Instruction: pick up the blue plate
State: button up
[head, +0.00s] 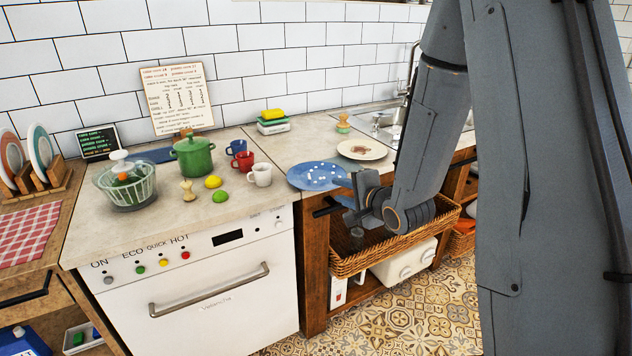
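The blue plate (312,174) with small white marks lies on the worktop near its front edge, right of the white mug. My gripper (336,197) is at the plate's right front rim, in front of the worktop edge. It overlaps the rim in the picture; I cannot tell whether it touches the plate. The fingers are small and dark here, partly merged with the wrist behind them, so their opening is unclear. The plate appears to rest flat on the worktop.
A white plate (362,149) lies behind, towards the sink. A white mug (260,175), red mug (242,162) and green pot (192,157) stand left. A wicker basket (350,263) sits below my gripper. An oven handle (210,293) juts out at the front.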

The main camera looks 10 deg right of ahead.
aim_at(328, 187)
jog(key=x, duration=0.3)
jog(key=p+x, duration=0.1)
jog(key=x, duration=0.3)
jog(key=shift+d+f, duration=0.1)
jog(key=shift+f, duration=0.15)
jog(key=shift+c, duration=0.2)
grip_shut()
